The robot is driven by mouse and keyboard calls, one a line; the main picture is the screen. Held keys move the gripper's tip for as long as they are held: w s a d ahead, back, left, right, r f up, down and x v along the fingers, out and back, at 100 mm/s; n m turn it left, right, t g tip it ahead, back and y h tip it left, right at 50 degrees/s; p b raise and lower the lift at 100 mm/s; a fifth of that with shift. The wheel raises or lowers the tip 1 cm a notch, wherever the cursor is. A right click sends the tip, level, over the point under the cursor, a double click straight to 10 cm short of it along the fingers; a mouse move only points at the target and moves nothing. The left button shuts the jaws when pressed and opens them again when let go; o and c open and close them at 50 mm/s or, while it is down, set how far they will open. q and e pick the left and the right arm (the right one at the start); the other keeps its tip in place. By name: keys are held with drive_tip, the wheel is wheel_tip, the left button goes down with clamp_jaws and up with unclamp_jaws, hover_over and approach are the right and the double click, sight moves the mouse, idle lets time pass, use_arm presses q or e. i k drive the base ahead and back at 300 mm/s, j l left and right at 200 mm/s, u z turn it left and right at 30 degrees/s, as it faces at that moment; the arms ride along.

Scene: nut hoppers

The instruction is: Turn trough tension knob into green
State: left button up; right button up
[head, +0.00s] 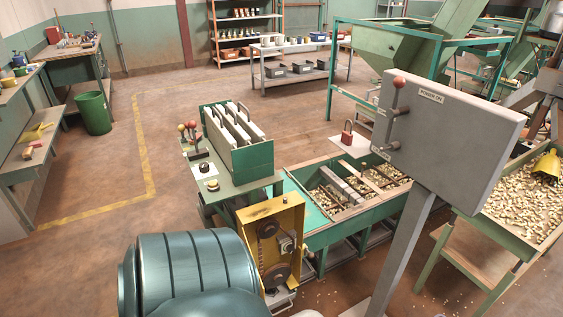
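Neither of my grippers is in view. A green bench-like stand (230,187) in the middle carries a small round black-and-yellow knob (204,167) on a white plate. I cannot tell which of these is the tension knob, and no green zone or pointer is readable at this size. Behind them are levers with red and tan ball tops (187,127). A green trough (340,225) holding nuts and grey bars stands to the right of the stand.
A grey panel box (450,125) with a red-knobbed lever stands on a post at right. A yellow belt guard (272,240) and teal ribbed drum (195,265) fill the front. A nut tray (475,228) is at far right. Open floor lies left, with a green bin (95,113).

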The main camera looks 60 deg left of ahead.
sight(290, 248)
drive_tip(key=l+u, duration=0.2)
drive_tip(key=u, duration=0.25)
drive_tip(key=l+u, duration=0.2)
drive_tip(key=u, duration=0.25)
drive_tip(key=k+l+u, duration=0.1)
drive_tip(key=u, duration=0.35)
